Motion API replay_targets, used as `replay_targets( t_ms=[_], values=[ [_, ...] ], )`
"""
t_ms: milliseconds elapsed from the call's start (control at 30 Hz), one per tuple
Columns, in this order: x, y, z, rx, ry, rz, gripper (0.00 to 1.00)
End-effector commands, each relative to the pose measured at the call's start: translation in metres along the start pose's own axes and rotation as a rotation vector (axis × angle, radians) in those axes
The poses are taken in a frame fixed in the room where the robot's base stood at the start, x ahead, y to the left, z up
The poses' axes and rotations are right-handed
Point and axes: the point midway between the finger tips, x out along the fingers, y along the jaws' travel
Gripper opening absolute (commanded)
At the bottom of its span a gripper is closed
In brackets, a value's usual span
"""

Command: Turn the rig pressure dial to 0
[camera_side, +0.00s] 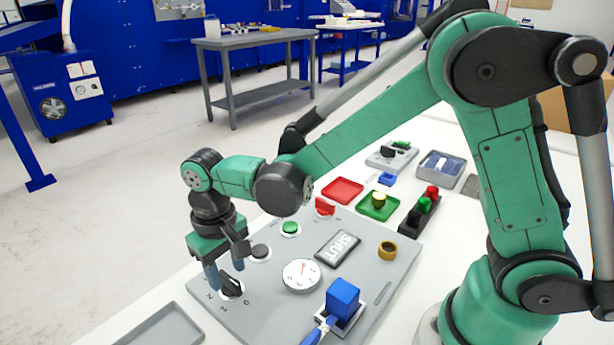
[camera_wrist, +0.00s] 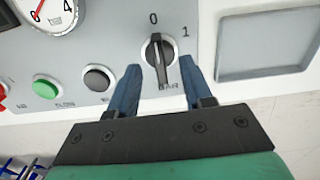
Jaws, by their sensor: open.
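The pressure dial (camera_wrist: 157,48) is a black knob with a raised ridge on a pale disc. In the wrist view its ridge stands nearly upright, with its light-marked end toward the printed 0 above it; a 1 is printed to the upper right and BAR below. The dial (camera_side: 231,287) also shows in the side view, low on the grey panel (camera_side: 262,312). My gripper (camera_wrist: 159,63) is open, with one blue finger on each side of the dial. In the side view my gripper (camera_side: 225,277) is down at the dial. I cannot tell whether the fingers touch it.
A black button (camera_side: 260,252), a green button (camera_side: 290,228) and a white gauge (camera_side: 301,275) are close by on the panel. A blue block (camera_side: 342,300) and a SHUT plate (camera_side: 338,248) stand farther right. A grey tray (camera_side: 162,328) lies left of the panel.

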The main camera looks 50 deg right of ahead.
Motion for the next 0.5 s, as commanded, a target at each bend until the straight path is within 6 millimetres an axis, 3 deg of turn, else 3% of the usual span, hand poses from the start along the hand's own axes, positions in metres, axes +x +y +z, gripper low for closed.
replay_targets(
  t_ms=[233, 500],
  values=[
    [-0.033, 0.000, 0.000, 0.000, 0.000, 0.000, 0.45],
    [-0.041, 0.000, 0.000, 0.000, 0.000, 0.000, 0.45]
  ],
)
